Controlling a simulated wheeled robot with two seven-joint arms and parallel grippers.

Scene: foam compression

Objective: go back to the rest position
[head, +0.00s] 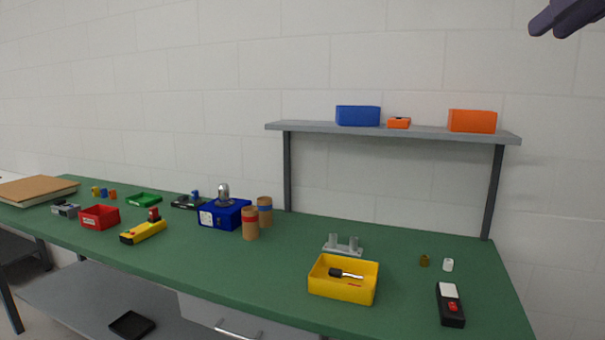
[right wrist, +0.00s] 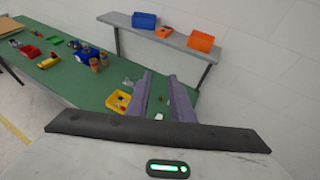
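My right gripper (head: 566,16) shows as dark finger tips at the top right corner of the head view, high above the bench and in front of the wall. In the right wrist view its two purple-grey fingers (right wrist: 160,82) stand apart with nothing between them, so it is open and empty. My left gripper is in neither view. The green bench (head: 210,262) lies below, well clear of the right gripper.
A grey shelf (head: 420,131) on posts holds blue and orange bins below and left of my right gripper. The bench carries a yellow bin (head: 343,290), a blue box (head: 222,216), a red bin (head: 100,217) and small parts. The air around the right gripper looks free.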

